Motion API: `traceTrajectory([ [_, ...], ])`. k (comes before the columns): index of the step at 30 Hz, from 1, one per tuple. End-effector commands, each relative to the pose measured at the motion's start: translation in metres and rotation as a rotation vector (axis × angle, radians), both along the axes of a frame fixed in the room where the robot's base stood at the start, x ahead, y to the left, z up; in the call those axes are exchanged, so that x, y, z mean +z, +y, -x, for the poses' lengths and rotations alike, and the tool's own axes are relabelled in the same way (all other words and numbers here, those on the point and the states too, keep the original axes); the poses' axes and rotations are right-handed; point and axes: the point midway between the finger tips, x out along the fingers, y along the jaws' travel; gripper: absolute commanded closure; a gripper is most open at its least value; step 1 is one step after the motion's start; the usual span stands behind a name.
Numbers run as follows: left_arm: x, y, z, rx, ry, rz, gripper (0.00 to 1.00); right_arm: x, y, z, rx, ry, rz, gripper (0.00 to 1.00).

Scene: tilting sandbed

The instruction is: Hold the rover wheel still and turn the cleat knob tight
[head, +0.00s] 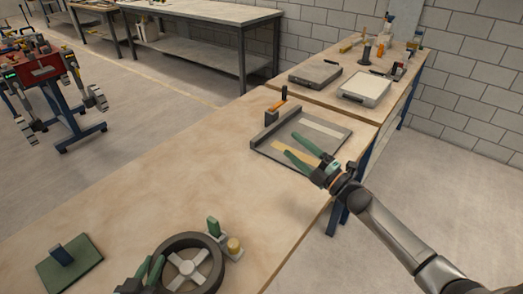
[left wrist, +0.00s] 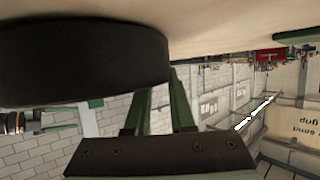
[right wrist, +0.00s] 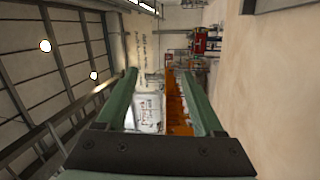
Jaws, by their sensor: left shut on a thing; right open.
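The rover wheel (head: 217,272) lies flat on the near bench, with a dark rim and pale cross spokes. My left gripper (head: 155,268) is shut on the wheel's left side, partly cut off by the frame's lower edge. The dark rim (left wrist: 85,60) fills the upper left of the left wrist view, by that gripper's green fingers (left wrist: 150,108). A small yellow knob (head: 234,244), which looks like the cleat knob, stands at the wheel's right, beside a green block (head: 214,227). My right gripper (head: 306,152) is open and empty above the grey tray, well away from the knob.
The grey tray (head: 262,139) has a raised left wall and pale and yellow strips. An orange-handled piece (head: 284,94) stands behind it. A green plate (head: 85,272) with a blue block lies left of the wheel. The bench between wheel and tray is clear.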

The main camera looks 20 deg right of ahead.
Motion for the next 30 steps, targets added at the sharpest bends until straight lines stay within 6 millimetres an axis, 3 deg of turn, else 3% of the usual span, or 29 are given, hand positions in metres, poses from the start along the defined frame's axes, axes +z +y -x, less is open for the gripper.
traceTrajectory([
  [6,0.000,0.000,0.000,0.000,0.000,0.000,1.00,-0.019,-0.038,0.006,-0.095,0.095,-0.129,0.31],
  [12,0.000,0.000,0.000,0.000,0.000,0.000,1.00,-0.030,-0.061,0.011,-0.154,0.151,-0.210,0.31],
  [30,0.000,0.000,0.000,0.000,0.000,0.001,1.00,-0.035,-0.070,0.014,-0.177,0.171,-0.243,0.31],
])
